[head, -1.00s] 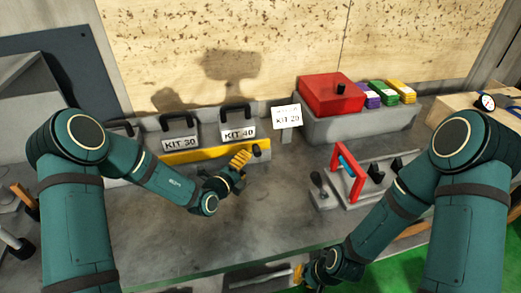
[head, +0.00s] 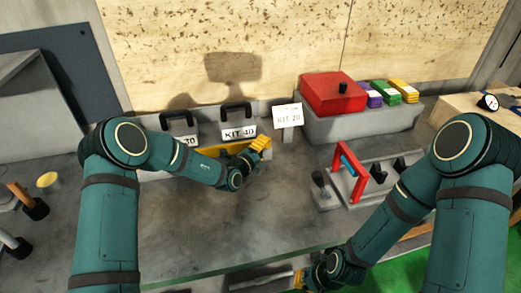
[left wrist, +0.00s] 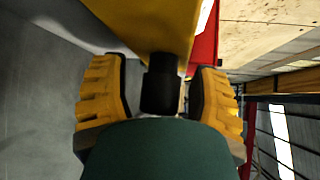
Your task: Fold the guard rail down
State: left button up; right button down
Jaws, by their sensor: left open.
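The guard rail (head: 212,151) is a long yellow bar in front of the kit cases in the head view. In the left wrist view the yellow rail (left wrist: 150,25) runs in from the top. Its black knob (left wrist: 158,92) stands between the fingers of my left gripper (left wrist: 161,75), which is open around it with gaps at the sides. In the head view my left gripper (head: 262,147) is at the rail's right end and hides the knob. My right gripper (head: 299,279) is low at the bench's front edge; its finger opening is unclear.
Behind the rail stand dark-handled cases labelled KIT 30 (head: 180,140) and KIT 40 (head: 238,132), with a KIT 20 sign (head: 287,116) to the right. A red box (head: 330,95) and a red-framed fixture (head: 347,170) stand further right. The bench middle (head: 255,215) is clear.

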pick_arm(q)
grip_shut()
jog(key=shift+s+f+m+t+b, duration=0.15)
jog(key=shift+f+m+t+b, duration=0.35)
jog(key=shift+t+b, duration=0.1)
jog(key=shift+s+f+m+t+h+b, duration=0.1)
jog(key=shift+f+m+t+h+b, duration=0.35)
jog(key=shift+m+t+b, duration=0.35)
jog(key=shift+s+r+m+t+h+b, duration=0.1)
jog(key=shift+m+t+h+b, duration=0.4)
jog(key=shift+m, duration=0.1)
jog(key=shift+c, duration=0.2)
grip_release()
jog(key=shift+r, duration=0.1)
